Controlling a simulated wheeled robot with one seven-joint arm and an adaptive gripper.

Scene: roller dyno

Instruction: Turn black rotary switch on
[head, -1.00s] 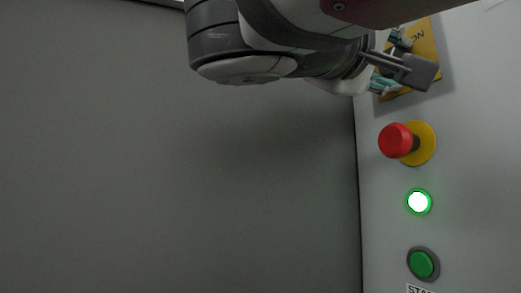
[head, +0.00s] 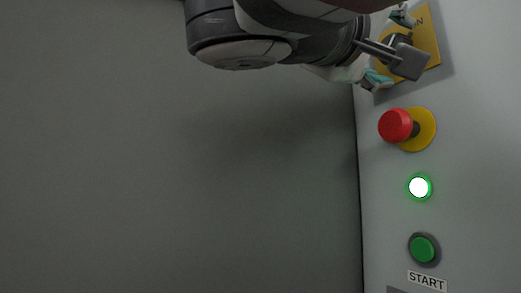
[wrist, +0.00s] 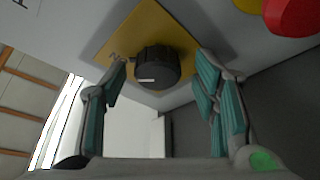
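The black rotary switch (wrist: 157,66) sits on a yellow plate (wrist: 178,30) in the wrist view. A short white mark shows on the lower left of its face. My gripper (wrist: 161,72) is open, with one teal-padded finger to the left of the switch and one to the right. A gap shows on both sides, wider on the right; no contact is visible. In the head view my gripper (head: 389,48) is at the yellow plate (head: 425,40), which carries partly hidden "ON" lettering. My wrist covers most of the switch there.
Below the plate in the head view are a red mushroom button (head: 395,126) on a yellow disc, a lit green-ringed lamp (head: 419,187) and a green button (head: 423,249) above a START label (head: 427,281). A plain grey surface (head: 180,170) fills the left.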

